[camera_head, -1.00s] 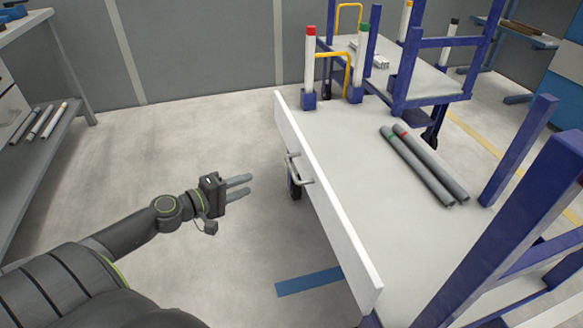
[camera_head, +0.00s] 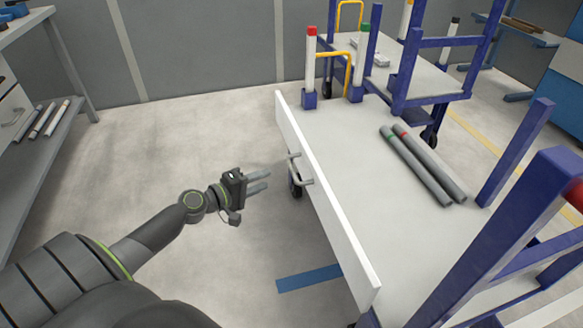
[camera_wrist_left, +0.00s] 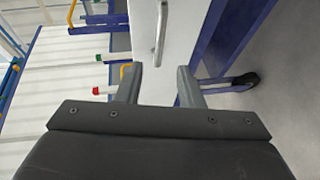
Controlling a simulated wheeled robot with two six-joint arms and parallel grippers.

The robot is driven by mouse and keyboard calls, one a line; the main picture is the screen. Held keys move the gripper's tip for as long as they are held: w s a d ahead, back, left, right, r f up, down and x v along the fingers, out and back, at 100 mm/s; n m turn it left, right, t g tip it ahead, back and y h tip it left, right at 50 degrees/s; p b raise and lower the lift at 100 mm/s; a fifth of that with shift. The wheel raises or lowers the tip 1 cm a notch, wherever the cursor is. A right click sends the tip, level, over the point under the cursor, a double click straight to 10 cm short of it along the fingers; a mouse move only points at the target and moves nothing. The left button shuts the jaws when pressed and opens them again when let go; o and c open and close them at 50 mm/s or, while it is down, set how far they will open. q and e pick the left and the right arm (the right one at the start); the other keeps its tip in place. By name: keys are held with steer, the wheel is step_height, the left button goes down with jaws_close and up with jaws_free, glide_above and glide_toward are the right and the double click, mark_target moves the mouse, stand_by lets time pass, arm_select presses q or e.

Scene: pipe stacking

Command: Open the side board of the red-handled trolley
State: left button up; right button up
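The white side board (camera_head: 328,200) stands upright along the left edge of the trolley bed (camera_head: 360,150). A metal bar handle (camera_head: 300,169) is fixed to its outer face. The board also shows in the left wrist view (camera_wrist_left: 150,75), with its handle (camera_wrist_left: 160,35) ahead of the fingers. A red-capped post (camera_head: 311,58) rises at the trolley's far corner. My left gripper (camera_head: 268,181) is just left of the handle, apart from it. Its two fingers are spread, with nothing between them, and it shows open in the left wrist view (camera_wrist_left: 160,85). My right gripper is not in view.
Grey pipes (camera_head: 420,165) lie on the trolley bed. Blue uprights (camera_head: 515,155) stand on its right side. A second trolley (camera_head: 430,75) is behind. A shelf with pipes (camera_head: 45,120) is at the far left. The floor left of the board is clear.

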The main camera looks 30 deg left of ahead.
mark_target(292, 167)
arm_select(q)
steer(key=shift+x, duration=5.6)
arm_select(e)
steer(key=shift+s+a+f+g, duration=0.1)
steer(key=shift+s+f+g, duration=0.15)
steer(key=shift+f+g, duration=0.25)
arm_select(q)
steer(key=shift+d, duration=0.1)
jaws_close()
